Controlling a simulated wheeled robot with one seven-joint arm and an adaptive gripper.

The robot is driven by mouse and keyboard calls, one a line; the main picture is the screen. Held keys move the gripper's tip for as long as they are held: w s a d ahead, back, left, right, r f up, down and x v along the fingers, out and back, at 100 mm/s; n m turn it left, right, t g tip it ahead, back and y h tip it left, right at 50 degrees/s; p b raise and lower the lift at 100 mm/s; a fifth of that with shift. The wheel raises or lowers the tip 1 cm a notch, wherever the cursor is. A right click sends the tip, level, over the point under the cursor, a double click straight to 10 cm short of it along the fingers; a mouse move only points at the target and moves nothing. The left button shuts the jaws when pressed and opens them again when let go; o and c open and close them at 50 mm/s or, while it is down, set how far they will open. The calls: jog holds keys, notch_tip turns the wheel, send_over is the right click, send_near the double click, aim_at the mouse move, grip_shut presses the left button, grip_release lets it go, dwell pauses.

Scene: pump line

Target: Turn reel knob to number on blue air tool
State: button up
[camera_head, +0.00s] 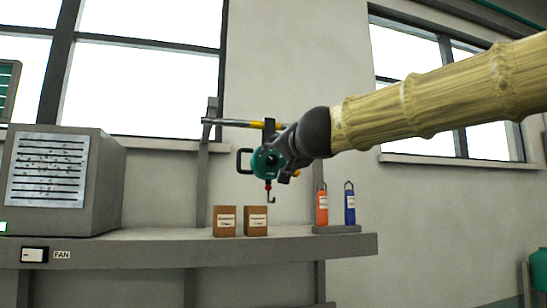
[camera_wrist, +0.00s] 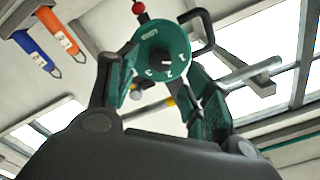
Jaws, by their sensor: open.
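A green round reel (camera_head: 266,160) hangs below a wall bar, with a black handle at its left and a hook underneath. In the wrist view the reel's face (camera_wrist: 152,42) shows a dark knob (camera_wrist: 160,64) with a white mark, ringed by white numbers, some readable as 1, 2 and 3. My gripper (camera_head: 281,155) is at the reel; in the wrist view its open fingers (camera_wrist: 163,78) stand either side of the knob, apart from it. The blue air tool (camera_head: 350,207) stands at the shelf's right; its label is too small to read. It also shows in the wrist view (camera_wrist: 31,47).
An orange air tool (camera_head: 322,208) stands beside the blue one on a grey base. Two brown boxes (camera_head: 225,221) sit on the shelf (camera_head: 170,250) below the reel. A grey fan unit (camera_head: 112,185) stands at left. The bar (camera_head: 228,122) runs above the reel.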

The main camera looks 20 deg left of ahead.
aim_at(273, 159)
jog(key=shift+p+x, duration=0.55)
jog(key=shift+x, duration=1.85)
jog(key=c, duration=1)
